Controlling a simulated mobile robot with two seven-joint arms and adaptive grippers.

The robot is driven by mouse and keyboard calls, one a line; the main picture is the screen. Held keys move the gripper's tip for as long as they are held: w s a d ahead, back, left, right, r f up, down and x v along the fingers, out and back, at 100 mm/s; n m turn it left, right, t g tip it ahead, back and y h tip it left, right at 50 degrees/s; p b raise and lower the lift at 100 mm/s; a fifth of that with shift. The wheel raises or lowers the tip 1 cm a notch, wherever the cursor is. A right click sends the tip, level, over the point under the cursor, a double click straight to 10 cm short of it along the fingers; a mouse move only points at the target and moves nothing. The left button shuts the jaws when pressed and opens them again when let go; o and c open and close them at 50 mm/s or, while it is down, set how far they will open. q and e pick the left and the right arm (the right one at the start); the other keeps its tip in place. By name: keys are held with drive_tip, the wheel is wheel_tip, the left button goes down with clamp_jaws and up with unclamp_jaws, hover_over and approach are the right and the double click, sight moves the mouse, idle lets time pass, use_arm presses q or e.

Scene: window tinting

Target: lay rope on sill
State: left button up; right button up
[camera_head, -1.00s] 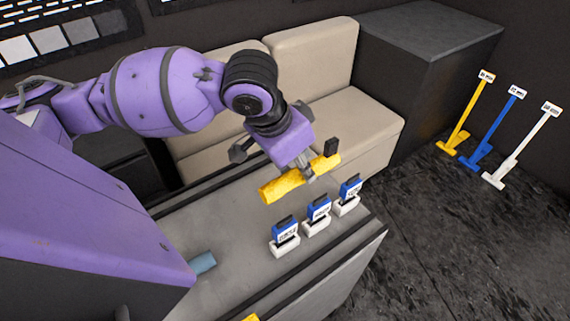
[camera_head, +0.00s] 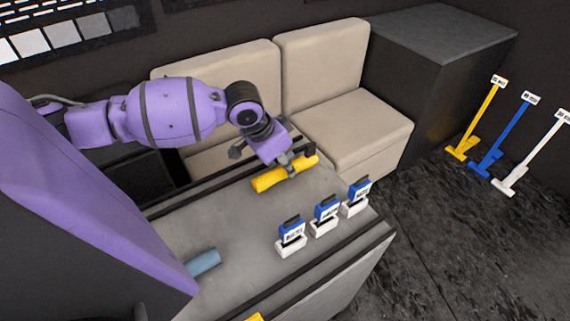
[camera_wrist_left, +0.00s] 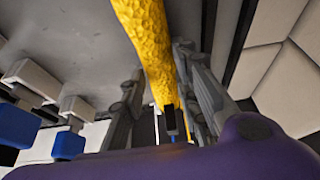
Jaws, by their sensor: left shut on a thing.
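A yellow, rough-surfaced roll (camera_head: 268,181), which looks like the rope, is in my left gripper (camera_head: 287,166). The gripper comes down from above near the sofa-side edge of the grey table (camera_head: 235,225). In the left wrist view, the yellow roll (camera_wrist_left: 146,42) runs between the two grey fingers (camera_wrist_left: 165,98), which are shut on it. I cannot tell whether the roll touches the table or hangs just above it. No sill can be made out. My right gripper is not in view.
Three blue-and-white labelled pieces (camera_head: 325,213) stand near the roll. A blue-grey cylinder (camera_head: 203,262) lies at the left. A beige sofa (camera_head: 350,125) and dark cabinet (camera_head: 430,60) stand behind.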

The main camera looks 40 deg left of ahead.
use_arm(q)
drive_tip(key=shift+f, duration=0.2)
drive_tip(key=shift+f, duration=0.2)
drive_tip(key=o, duration=1.2)
drive_tip(key=shift+r, duration=0.15)
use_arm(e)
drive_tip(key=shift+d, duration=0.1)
use_arm(q)
drive_tip(key=p+v, duration=0.2)
drive_tip(key=v, duration=1)
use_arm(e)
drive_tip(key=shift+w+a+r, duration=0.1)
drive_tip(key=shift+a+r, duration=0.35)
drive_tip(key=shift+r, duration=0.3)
